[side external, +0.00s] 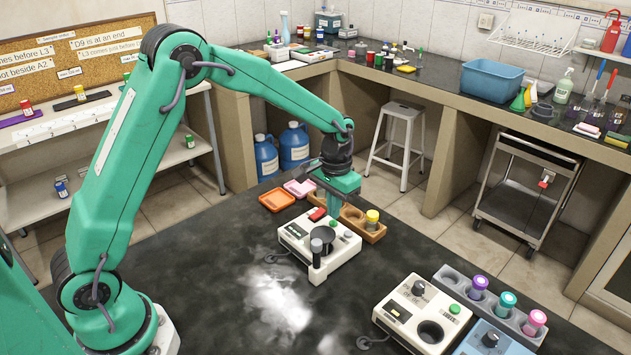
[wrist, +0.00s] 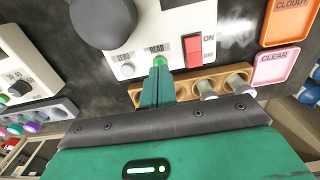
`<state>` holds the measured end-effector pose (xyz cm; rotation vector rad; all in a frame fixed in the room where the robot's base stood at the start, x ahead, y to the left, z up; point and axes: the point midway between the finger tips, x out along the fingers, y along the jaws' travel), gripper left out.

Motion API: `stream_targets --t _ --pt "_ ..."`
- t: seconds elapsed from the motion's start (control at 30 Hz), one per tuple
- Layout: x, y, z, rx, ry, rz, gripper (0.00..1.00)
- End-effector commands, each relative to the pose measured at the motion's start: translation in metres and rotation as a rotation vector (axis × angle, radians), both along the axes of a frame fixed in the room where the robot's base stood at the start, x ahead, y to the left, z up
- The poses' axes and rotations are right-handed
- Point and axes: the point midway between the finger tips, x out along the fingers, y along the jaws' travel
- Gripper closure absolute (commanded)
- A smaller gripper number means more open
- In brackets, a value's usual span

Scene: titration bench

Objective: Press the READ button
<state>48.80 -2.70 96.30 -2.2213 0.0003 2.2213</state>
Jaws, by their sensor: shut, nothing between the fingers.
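The READ button (wrist: 161,61) is a green button below the word READ on a white device (side external: 291,231). A white ZERO button (wrist: 127,71) is to its left and a red ON/OFF switch (wrist: 195,51) to its right in the wrist view. My gripper (wrist: 160,68) is shut and empty, its green fingertips right at the READ button and covering part of it. I cannot tell whether they touch it. In the side view my gripper (side external: 334,212) points down over the device's back edge, and the READ button is hidden there.
A wooden rack (side external: 377,236) with a yellow-capped vial stands close behind the device. An orange CLOUDY tray (side external: 277,200) and pink CLEAR tray (side external: 299,188) lie nearby. A dark round part (wrist: 104,22) rises from the device. Another white device (side external: 397,312) stands front right.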

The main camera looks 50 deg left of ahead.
Motion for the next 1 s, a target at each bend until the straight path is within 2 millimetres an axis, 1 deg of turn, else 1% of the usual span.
stream_targets --t 0.43,1.0 --pt "0.0 0.0 -0.0008 0.0 0.0 0.0 1.0" --pt "0.0001 0.0 -0.0079 0.0 0.0 0.0 1.0"
